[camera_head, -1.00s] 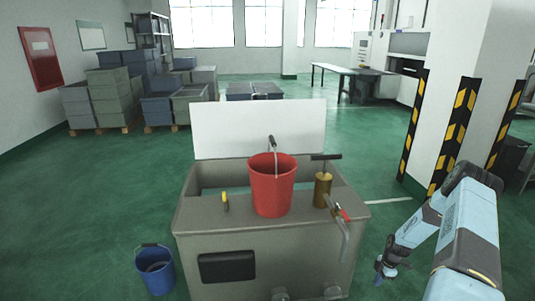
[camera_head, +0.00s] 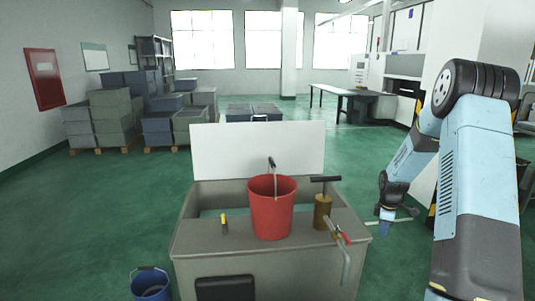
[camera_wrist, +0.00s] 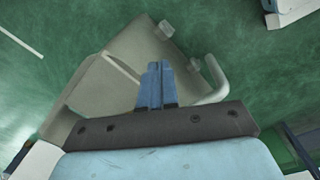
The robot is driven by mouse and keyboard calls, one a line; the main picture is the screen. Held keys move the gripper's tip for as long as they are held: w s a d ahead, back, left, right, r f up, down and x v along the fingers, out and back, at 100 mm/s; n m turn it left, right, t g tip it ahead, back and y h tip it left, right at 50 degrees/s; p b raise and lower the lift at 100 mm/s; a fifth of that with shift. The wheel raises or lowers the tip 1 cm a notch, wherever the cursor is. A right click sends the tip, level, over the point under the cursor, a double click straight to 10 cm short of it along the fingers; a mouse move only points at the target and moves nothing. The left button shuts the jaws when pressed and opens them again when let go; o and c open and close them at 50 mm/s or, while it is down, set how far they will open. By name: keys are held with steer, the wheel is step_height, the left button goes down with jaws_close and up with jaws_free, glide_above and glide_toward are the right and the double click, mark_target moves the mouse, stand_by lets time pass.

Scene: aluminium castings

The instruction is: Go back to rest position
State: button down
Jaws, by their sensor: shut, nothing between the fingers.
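My gripper (camera_head: 384,227) hangs at the end of my light-blue arm, to the right of the grey tank, apart from it and pointing down. In the wrist view its two blue fingers (camera_wrist: 155,86) are together with nothing between them. The grey tank (camera_head: 205,262) stands in front of me with its white lid (camera_head: 258,150) raised.
A red bucket (camera_head: 271,210), a brass pump (camera_head: 322,212) and a small yellow-handled tool (camera_head: 224,225) are on the tank. A blue bucket (camera_head: 151,285) is on the floor at left. Stacked crates (camera_head: 112,115) stand behind. A pillar (camera_head: 425,170) is behind my arm.

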steer(key=s+a+r+m+t+h, duration=0.1)
steer(key=s+a+r+m, duration=0.2)
steer(key=s+a+r, duration=0.7)
steer(key=s+a+r+m+t, duration=0.1)
steer(key=s+r+m, duration=0.2)
steer(key=r, duration=1.3)
steer(key=s+a+r+m+t, duration=0.1)
steer(key=s+a+r+m, duration=0.2)
steer(key=s, duration=0.9)
steer(key=s+a+r+m+t+y, duration=0.1)
steer(key=s+a+r, duration=0.4)
steer(key=s, duration=0.7)
steer(key=shift+s+a+r+m+t, duration=0.35)
steer(key=shift+a+m+t, duration=0.15)
steer(key=shift+m, duration=0.9)
steer(key=c, duration=1.9)
jaws_free()
